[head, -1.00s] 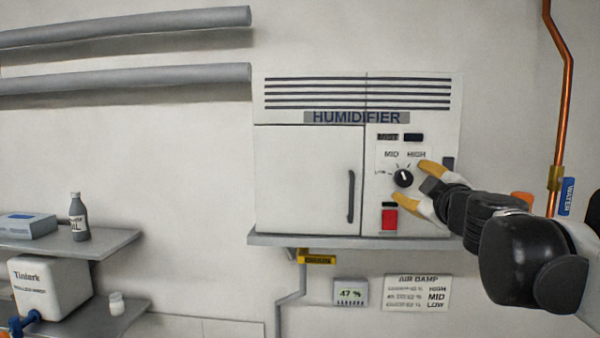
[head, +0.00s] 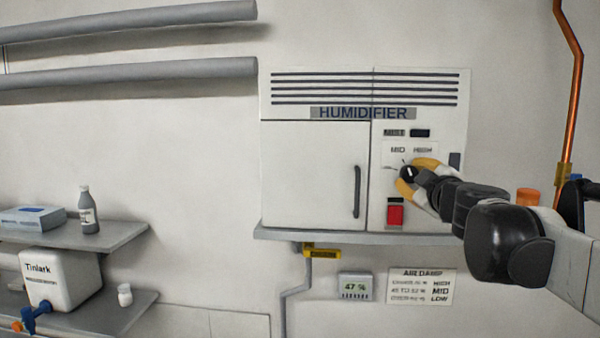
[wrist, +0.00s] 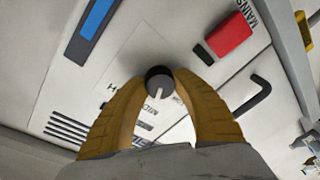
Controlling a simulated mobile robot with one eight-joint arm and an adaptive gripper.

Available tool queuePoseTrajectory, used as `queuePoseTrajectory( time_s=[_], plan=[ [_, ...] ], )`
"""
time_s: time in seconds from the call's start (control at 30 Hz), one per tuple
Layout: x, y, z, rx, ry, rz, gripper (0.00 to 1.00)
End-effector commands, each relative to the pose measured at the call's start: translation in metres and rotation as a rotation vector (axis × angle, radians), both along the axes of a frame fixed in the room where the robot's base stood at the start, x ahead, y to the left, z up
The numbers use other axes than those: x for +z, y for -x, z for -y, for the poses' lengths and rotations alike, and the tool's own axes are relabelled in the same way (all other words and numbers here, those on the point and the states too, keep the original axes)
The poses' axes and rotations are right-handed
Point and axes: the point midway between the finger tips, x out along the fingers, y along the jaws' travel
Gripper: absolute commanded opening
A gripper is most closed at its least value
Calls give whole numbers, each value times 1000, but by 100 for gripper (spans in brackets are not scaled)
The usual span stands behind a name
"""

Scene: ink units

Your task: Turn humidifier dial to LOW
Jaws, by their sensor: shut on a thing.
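The humidifier (head: 312,175) is a white wall cabinet with a door and a control panel on its right. Its dial (head: 407,173) is a small black knob with a white pointer mark, below the MID and HIGH labels. My gripper (head: 409,176) is shut on the dial, one yellow finger above right and one below left. The wrist view shows both fingertips against the sides of the dial (wrist: 160,81). The pointer is roughly upward in the head view, towards the MID side in the wrist view.
A red mains switch (head: 395,215) sits just below the dial. A ledge (head: 340,237) runs under the cabinet. Below hang a display reading 47 % (head: 355,287) and an AIR DAMP chart (head: 421,286). A copper pipe (head: 572,90) stands at the right. Shelves with containers are at the lower left.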

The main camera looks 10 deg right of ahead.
Motion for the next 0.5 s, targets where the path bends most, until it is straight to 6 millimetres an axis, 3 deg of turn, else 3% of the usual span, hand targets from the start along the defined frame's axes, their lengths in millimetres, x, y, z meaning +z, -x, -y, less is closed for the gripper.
queuePoseTrajectory(
  time_s=[0.27,0.5],
  plan=[
    [1,0,0,0,73,-21,3],
    [1,0,0,0,241,-69,2]
  ],
)
